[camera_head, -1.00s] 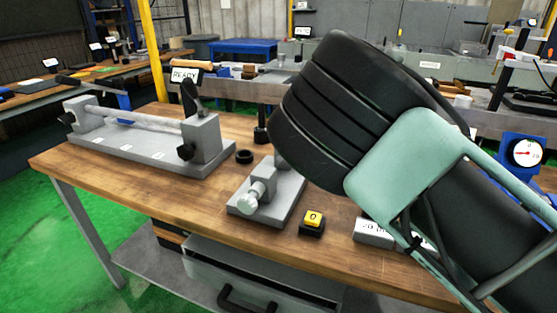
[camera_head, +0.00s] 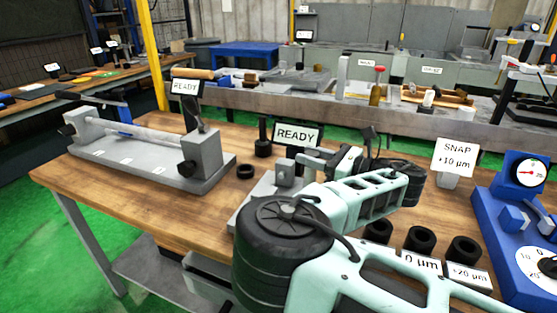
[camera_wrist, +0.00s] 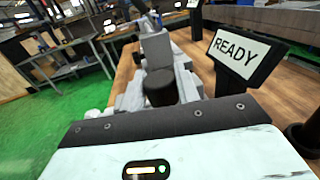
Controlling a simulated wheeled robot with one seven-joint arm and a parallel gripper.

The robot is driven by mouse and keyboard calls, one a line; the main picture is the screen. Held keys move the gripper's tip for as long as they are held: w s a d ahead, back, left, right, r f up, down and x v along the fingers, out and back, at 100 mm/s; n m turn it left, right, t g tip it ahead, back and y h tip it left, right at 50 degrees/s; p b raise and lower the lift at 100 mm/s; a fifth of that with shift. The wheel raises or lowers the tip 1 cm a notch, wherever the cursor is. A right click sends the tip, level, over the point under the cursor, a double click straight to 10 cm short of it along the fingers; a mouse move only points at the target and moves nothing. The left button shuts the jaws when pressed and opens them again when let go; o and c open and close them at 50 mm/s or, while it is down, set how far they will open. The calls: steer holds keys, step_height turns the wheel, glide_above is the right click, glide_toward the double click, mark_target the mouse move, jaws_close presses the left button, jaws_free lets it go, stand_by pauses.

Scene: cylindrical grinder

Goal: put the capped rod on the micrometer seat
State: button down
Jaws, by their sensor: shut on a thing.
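The micrometer seat (camera_head: 262,190) is a grey fixture with an upright block on the wooden bench. My arm hides its front part. My gripper (camera_head: 322,160) is just right of the upright block, low over the seat; its fingertips are hard to make out. In the wrist view, a dark round end (camera_wrist: 160,88), probably the cap of the capped rod, shows just beyond my gripper (camera_wrist: 160,102). The grey seat blocks (camera_wrist: 158,48) stand behind it. My gripper is shut on the rod, whose body is mostly hidden. I cannot tell whether the rod touches the seat.
A READY sign (camera_head: 296,136) stands close behind the seat. A grey centre fixture (camera_head: 150,165) with a long bar is at left. A black ring (camera_head: 245,171) lies between. Black sleeves (camera_head: 420,239), a SNAP sign (camera_head: 455,157) and a blue gauge stand (camera_head: 510,230) are at right.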

steer(key=w+a+f, duration=0.1)
steer(key=a, duration=0.1)
steer(key=w+a+f, duration=0.2)
steer(key=a, duration=0.1)
steer(key=w+a+f+p, duration=0.1)
steer(key=a+f, duration=0.1)
steer(key=shift+w+a, duration=0.15)
steer(key=shift+a, duration=0.2)
steer(key=shift+a+f, duration=0.1)
steer(key=shift+f, duration=0.05)
steer(key=shift+f, duration=0.15)
steer(key=c, duration=1)
jaws_free()
steer(key=shift+c, duration=0.2)
